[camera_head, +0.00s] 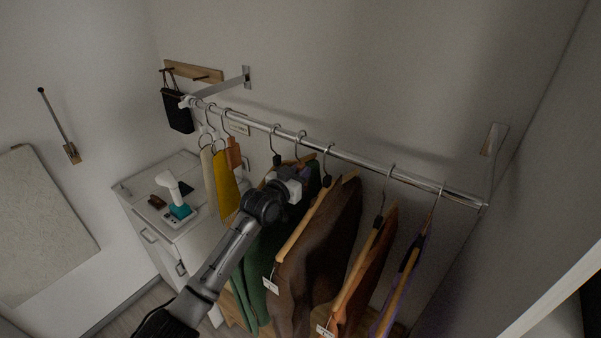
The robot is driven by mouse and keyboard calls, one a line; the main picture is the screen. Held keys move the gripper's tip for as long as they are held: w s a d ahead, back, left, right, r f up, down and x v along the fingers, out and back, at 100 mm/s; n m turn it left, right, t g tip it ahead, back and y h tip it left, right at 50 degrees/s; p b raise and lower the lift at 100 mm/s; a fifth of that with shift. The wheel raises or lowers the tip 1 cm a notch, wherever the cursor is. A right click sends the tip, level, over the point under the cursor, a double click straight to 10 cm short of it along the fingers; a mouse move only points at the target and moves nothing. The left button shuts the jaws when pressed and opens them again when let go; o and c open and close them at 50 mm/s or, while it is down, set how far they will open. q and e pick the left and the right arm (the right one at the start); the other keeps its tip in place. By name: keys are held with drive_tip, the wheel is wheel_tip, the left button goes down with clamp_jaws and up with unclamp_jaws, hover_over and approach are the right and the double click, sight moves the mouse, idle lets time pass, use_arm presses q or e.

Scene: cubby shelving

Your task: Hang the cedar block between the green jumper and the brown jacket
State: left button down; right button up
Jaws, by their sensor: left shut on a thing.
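The green jumper (250,268) hangs from the rail, partly hidden behind my left arm. The brown jacket (325,245) hangs to its right on a wooden hanger. My left gripper (300,176) is between their hangers, just below the rail, and is shut. It appears to hold the cedar block, which is mostly hidden by the gripper. A thin metal hook (297,147) rises from there to the rail, between the two hanger hooks. I cannot tell whether this hook bears on the rail. My right gripper is not in view.
The metal rail (360,160) also carries an orange-brown piece (233,153) and a yellow cloth (224,183) at left, and a rust garment (366,270) and a purple one (402,285) at right. A white cabinet (150,185) stands at left. A black bag (177,110) hangs behind.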

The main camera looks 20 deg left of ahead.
use_arm(q)
drive_tip(key=c, duration=1)
unclamp_jaws()
drive_tip(key=shift+b+v, duration=1.45)
drive_tip(key=shift+v, duration=5.5)
